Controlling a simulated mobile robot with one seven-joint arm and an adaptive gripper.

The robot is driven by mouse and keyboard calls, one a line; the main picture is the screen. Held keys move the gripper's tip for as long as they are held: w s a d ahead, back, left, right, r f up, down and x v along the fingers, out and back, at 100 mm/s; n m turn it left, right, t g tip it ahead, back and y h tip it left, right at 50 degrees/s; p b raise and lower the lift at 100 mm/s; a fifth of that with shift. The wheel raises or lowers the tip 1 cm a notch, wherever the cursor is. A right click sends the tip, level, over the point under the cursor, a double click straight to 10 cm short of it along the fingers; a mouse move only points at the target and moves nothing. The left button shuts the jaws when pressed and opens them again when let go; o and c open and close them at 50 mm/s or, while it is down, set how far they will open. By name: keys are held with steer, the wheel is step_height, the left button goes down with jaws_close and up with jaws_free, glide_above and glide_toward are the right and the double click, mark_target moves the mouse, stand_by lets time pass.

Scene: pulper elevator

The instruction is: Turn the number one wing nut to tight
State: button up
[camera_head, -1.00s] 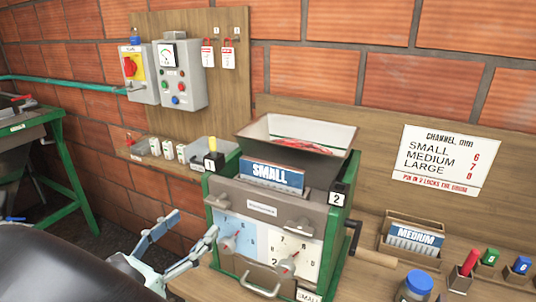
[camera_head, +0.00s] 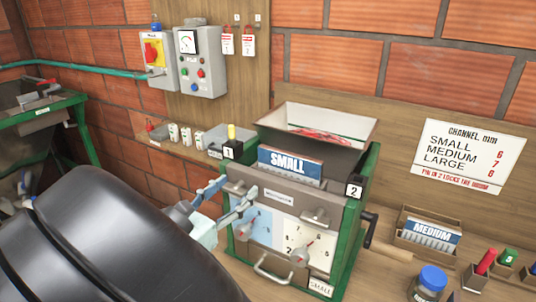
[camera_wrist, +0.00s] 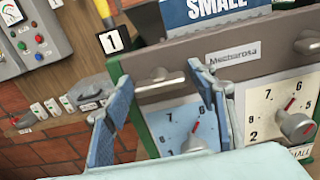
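The number one wing nut (camera_wrist: 158,82) is a grey metal piece at the upper left of the machine's front panel (camera_wrist: 250,72). Its wing lies close to level, slightly tilted. In the wrist view it appears between the two blue fingers of my gripper (camera_wrist: 160,88), which are spread apart. Whether the fingertips reach around it in depth is unclear. In the head view my gripper (camera_head: 230,198) is open at the machine's left front, partly covering that wing nut. A black "1" label (camera_wrist: 111,41) marks this side. The second wing nut (camera_head: 315,215) is at the upper right, near label "2".
Below the wing nuts are a blue dial (camera_wrist: 178,122) and a white dial (camera_head: 302,240) with knobs, and a front handle (camera_head: 270,272). A hopper (camera_head: 320,122) tops the machine; a crank (camera_head: 385,242) juts out at right. Switch boxes (camera_head: 200,62) hang on the wall.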

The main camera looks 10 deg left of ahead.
steer(key=c, duration=0.8)
steer(key=shift+m, duration=0.3)
steer(key=m+b, duration=0.2)
steer(key=m, duration=0.1)
steer(key=shift+f+b, duration=0.2)
steer(key=shift+b, duration=0.1)
steer(key=m+b, duration=0.3)
steer(key=m, duration=0.1)
steer(key=shift+f, duration=0.1)
steer(key=m+b, duration=0.6)
steer(key=b, duration=0.3)
steer(key=shift+d+f, duration=0.1)
steer(key=m+b, duration=0.3)
steer(key=b, duration=0.1)
steer(key=shift+r+m+b, duration=0.25)
steer(key=shift+m+b, duration=0.35)
steer(key=shift+b, duration=0.25)
steer(key=shift+r, duration=0.1)
